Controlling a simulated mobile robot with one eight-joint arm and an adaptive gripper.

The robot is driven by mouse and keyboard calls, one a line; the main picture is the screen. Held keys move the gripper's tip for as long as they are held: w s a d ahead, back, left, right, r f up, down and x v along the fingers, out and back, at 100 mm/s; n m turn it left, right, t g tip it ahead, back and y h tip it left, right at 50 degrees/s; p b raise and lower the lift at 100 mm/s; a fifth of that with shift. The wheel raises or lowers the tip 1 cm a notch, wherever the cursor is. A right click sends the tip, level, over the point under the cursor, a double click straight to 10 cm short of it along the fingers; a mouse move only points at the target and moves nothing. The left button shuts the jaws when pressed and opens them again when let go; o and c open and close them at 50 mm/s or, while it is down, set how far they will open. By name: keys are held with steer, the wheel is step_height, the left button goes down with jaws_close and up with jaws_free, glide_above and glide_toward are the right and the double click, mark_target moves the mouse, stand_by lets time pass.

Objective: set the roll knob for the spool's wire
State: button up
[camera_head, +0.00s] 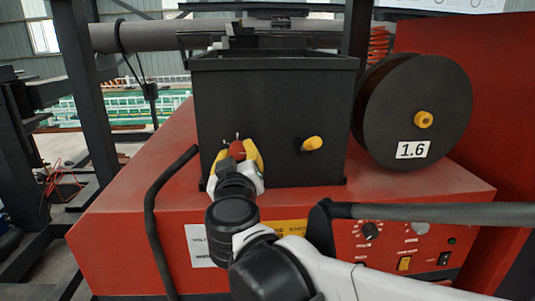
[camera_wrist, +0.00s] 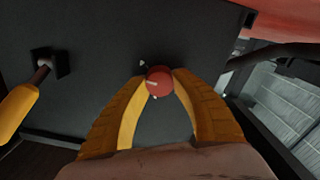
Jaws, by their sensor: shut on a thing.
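The red roll knob (camera_head: 237,148) is on the left part of the front face of a black box. It also shows in the wrist view (camera_wrist: 159,83), with a pale pointer line on it and small white marks on the panel around it. My gripper (camera_head: 236,156) has its yellow fingers on both sides of the knob, shut on it; the fingers also show in the wrist view (camera_wrist: 160,90). Any writing at the marks is too small to read. The black wire spool (camera_head: 410,100) at the right has a yellow hub and a white label (camera_head: 413,149) reading 1.6.
A yellow-handled lever (camera_head: 311,143) sticks out of the black box (camera_head: 280,100) to the right of the knob. The box stands on a red machine housing (camera_head: 395,190) with a dark dial (camera_head: 370,230) and switches. A black cable (camera_head: 152,225) hangs left of my arm.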

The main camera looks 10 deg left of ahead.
steer(key=shift+r+m, duration=0.15)
steer(key=shift+m, duration=2.15)
steer(key=o, duration=1.2)
steer(key=v, duration=1.2)
